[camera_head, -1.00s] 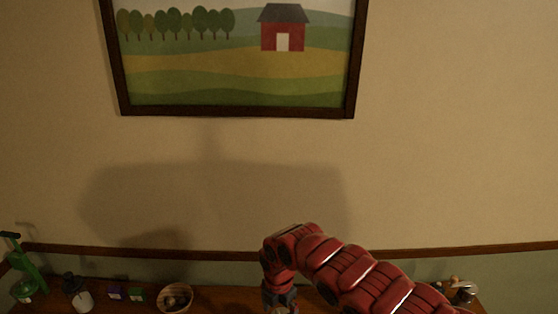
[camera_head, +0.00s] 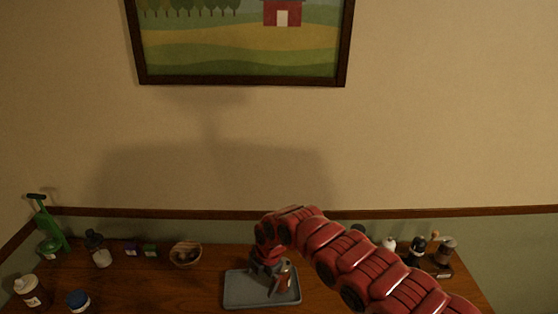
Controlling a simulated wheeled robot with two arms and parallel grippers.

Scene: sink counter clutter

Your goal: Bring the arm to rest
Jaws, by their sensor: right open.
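My right arm is red and segmented and comes in from the lower right. Its right gripper (camera_head: 278,284) points down over a grey tray (camera_head: 238,290) on the wooden counter. The gripper is open. I see nothing held between its fingers, though they are small and dark here. I cannot tell whether the fingertips touch the tray. My left gripper is not in view.
A bowl (camera_head: 186,254), a grey-lidded bottle (camera_head: 98,250), a green pump-like item (camera_head: 48,232), a white bottle (camera_head: 30,291) and a blue-lidded jar (camera_head: 78,301) stand on the left. Several containers, including a dark jar (camera_head: 444,252), stand at right behind my arm.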

